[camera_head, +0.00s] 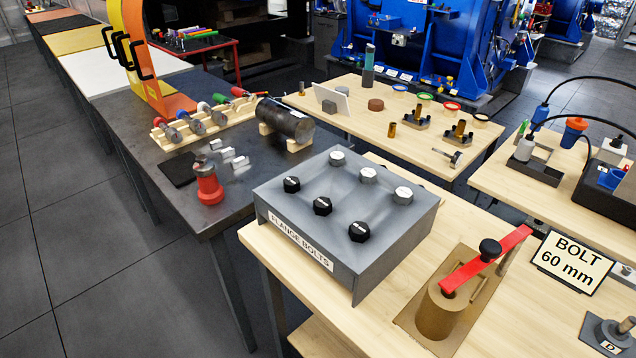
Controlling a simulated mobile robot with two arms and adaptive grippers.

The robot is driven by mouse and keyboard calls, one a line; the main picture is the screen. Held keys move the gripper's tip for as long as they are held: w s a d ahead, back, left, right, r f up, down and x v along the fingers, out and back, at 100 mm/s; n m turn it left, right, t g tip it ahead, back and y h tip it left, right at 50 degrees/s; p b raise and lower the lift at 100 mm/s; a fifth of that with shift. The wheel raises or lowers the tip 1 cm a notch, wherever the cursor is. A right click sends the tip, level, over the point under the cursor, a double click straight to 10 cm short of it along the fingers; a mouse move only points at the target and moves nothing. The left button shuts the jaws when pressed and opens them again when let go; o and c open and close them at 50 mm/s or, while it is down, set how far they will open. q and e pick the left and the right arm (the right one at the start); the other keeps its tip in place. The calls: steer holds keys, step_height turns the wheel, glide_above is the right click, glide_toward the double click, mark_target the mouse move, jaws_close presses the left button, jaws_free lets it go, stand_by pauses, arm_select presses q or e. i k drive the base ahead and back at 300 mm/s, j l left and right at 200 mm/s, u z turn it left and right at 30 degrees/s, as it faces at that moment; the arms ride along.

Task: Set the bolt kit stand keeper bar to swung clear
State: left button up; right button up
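A red keeper bar (506,248) lies level on a brass-coloured fixture on the light wood table at the lower right. One end is over the brass cylinder (436,311); the other end reaches a post (505,262) at the upper right. A black round knob (489,250) stands on the bar about midway. A grey stand labelled FLANGE BOLTS (262,205) is to the left on the same table, with black and silver bolt heads standing in its top. Neither of my grippers is in view.
A sign reading BOLT 60 mm (570,262) stands right of the bar. A grey part marked D (612,334) is at the lower right corner. A dark table (150,125) at the left holds a red jack (208,184). Bare wood (383,285) lies between the stand and the fixture.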

mark_target(491, 249)
steer(key=k+l+z, duration=0.3)
steer(key=k+l, duration=0.5)
